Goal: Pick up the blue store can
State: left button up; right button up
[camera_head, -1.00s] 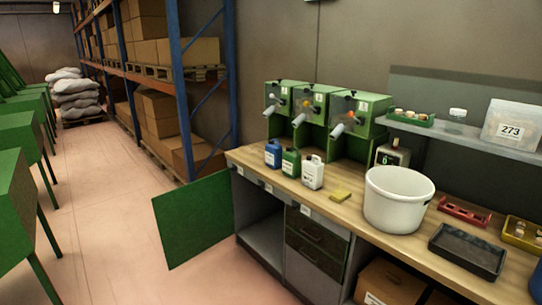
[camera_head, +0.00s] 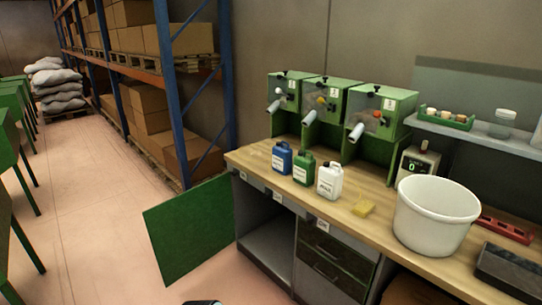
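The blue store can (camera_head: 282,158) stands upright on the wooden bench near its left end. A green can (camera_head: 303,167) and a white can (camera_head: 329,180) stand in a row to its right, each with a pale label. The blue can's front and cap are in plain sight. Neither of my grippers can be made out. A small dark and light piece shows at the bottom edge, too cut off to identify.
Three green dispensers (camera_head: 331,106) stand behind the cans on the bench (camera_head: 376,203). An open green cabinet door (camera_head: 189,230) sticks out at the left. The floor (camera_head: 100,215) left of it is clear.

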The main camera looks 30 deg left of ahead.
aim_at(282, 155)
jog(key=i+j, duration=0.2)
jog(key=j, duration=0.25)
jog(key=i+j+u, duration=0.1)
jog(key=i+j, duration=0.15)
jog(key=j, duration=0.15)
jog(key=i+j, duration=0.25)
jog(key=j, duration=0.2)
jog(key=i+j+u, duration=0.1)
jog(key=j, duration=0.3)
jog(key=i+j+u, duration=0.1)
jog(key=i+j, duration=0.25)
